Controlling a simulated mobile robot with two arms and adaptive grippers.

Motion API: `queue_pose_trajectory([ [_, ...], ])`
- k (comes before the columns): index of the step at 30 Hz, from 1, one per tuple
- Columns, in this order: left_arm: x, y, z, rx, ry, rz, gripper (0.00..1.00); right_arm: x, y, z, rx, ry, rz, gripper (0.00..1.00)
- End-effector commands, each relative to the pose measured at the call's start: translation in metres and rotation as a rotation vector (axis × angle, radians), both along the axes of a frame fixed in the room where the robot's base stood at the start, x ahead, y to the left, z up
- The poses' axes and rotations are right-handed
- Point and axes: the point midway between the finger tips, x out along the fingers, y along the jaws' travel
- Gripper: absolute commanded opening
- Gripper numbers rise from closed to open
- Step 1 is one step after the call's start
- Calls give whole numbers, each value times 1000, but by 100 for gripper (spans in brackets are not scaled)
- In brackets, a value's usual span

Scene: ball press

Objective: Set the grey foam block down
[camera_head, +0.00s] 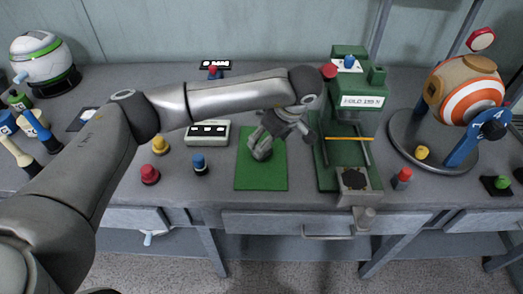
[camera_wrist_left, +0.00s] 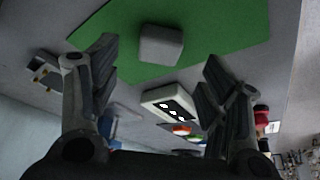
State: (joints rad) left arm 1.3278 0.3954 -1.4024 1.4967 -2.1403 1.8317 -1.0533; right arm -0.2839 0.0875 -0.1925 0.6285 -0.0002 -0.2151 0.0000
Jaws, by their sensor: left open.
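The grey foam block (camera_wrist_left: 161,45) rests on the green mat (camera_wrist_left: 225,25) in the left wrist view. In the head view it shows as a small grey shape (camera_head: 262,153) on the mat (camera_head: 262,178), partly covered by my left gripper (camera_head: 262,140). My left gripper's fingers (camera_wrist_left: 160,65) are spread wide in the wrist view, with nothing held between them. The block lies beyond the fingertips, apart from them as seen there. My right gripper is not in view.
A green press (camera_head: 355,110) stands right of the mat. A white box with dark windows (camera_head: 207,133) is at the mat's left, with blue (camera_head: 200,164), red (camera_head: 149,174) and yellow (camera_head: 160,145) knobs nearby. A striped ball device (camera_head: 465,95) stands at the right.

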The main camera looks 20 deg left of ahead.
Motion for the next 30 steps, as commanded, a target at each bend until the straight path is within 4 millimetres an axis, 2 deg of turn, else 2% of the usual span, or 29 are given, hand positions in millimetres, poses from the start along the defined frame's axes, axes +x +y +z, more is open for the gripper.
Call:
queue_pose_trajectory([
  [5, 4, 7, -14, 1, 4, 2, 70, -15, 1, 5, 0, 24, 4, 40],
  [10, 10, 16, -38, 0, 3, 1, 70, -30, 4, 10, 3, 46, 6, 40],
  [14, 12, 20, -48, -1, 2, 0, 70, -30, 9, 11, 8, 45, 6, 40],
  [21, 13, 20, -49, -1, 1, -1, 70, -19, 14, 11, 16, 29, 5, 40],
  [30, 12, 20, -49, -1, 0, -1, 32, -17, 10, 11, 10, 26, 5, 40],
])
